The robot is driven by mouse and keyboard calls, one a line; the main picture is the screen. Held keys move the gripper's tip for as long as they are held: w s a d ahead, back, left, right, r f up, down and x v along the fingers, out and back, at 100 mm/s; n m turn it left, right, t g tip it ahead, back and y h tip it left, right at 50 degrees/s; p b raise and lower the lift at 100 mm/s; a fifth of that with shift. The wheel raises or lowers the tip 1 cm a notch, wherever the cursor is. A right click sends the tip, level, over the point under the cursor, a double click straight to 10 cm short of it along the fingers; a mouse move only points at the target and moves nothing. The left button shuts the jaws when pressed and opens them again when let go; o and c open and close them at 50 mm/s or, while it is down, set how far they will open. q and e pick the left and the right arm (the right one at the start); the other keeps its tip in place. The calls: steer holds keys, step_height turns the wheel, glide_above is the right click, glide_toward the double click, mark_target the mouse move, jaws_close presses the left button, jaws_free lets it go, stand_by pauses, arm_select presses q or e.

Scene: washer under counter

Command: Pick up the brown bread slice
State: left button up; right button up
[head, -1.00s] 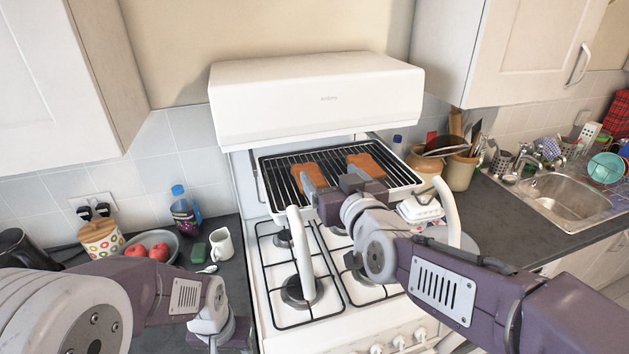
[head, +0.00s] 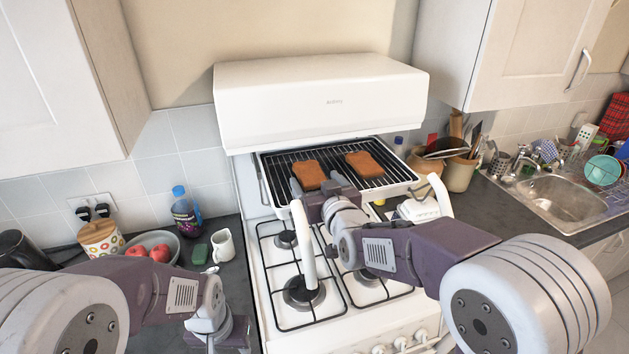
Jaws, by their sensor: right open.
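Two brown bread slices lie on the wire rack of the grill pan (head: 411,178) under the white hood. The left bread slice (head: 309,173) is just beyond my right gripper, and the right bread slice (head: 364,164) lies apart from it. My right gripper (head: 315,185) is open, its fingers around or just in front of the near edge of the left slice; contact cannot be told. My left arm is at the lower left, with its gripper (head: 222,340) pointing down near the counter edge; its fingertips are not clearly visible.
The white stove has burners with black grates (head: 294,288) below the pan. White upright handles (head: 303,243) stand in front of the pan. A mug (head: 223,245), a fruit bowl (head: 158,243) and a bottle (head: 185,212) are on the left counter. Utensil pots (head: 459,172) stand at right.

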steer(key=shift+s+r, duration=0.15)
steer(key=shift+s, duration=0.15)
steer(key=c, duration=1.4)
arm_select(q)
steer(key=shift+s, duration=0.2)
arm_select(e)
steer(key=shift+w, duration=0.1)
steer(key=shift+r, duration=0.2)
step_height(320, 180, up, 11)
steer(key=shift+r+p, duration=0.2)
steer(key=shift+p, duration=0.75)
steer(key=c, duration=0.3)
step_height(320, 180, up, 16)
steer(key=p, duration=1.2)
steer(key=shift+f+p, duration=0.2)
steer(key=shift+p, duration=0.15)
jaws_close()
arm_select(q)
step_height(320, 180, up, 15)
arm_select(e)
steer(key=shift+r, duration=0.35)
